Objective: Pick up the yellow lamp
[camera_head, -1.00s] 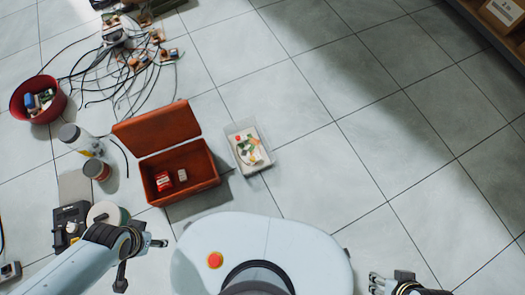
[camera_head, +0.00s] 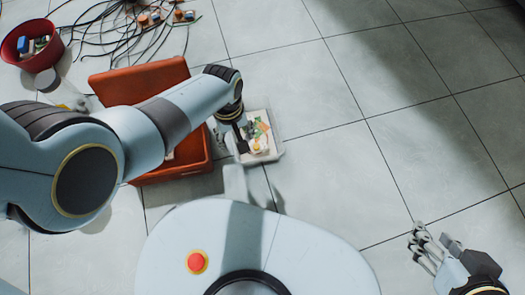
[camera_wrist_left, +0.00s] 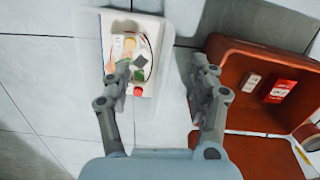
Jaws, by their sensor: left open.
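A small yellow piece, which looks like the yellow lamp (camera_wrist_left: 130,43), lies among several small coloured parts in a pale, clear-walled tray (camera_wrist_left: 160,28). The tray also shows in the head view (camera_head: 275,150), on the floor right of the red box. My left gripper (camera_wrist_left: 162,72) is open and empty. One finger is over the tray's parts, and the other is over the gap beside the red box. In the head view my left gripper (camera_head: 240,138) covers the tray's left side. My right gripper (camera_head: 436,241) is open and empty over bare floor at the lower right.
The open red box (camera_head: 138,82) stands left of the tray, partly hidden by my left arm. It holds a red packet (camera_wrist_left: 281,90) and a small white block (camera_wrist_left: 251,82). A red bowl (camera_head: 48,60) and loose cables (camera_head: 115,28) lie at the upper left. The floor right of the tray is clear.

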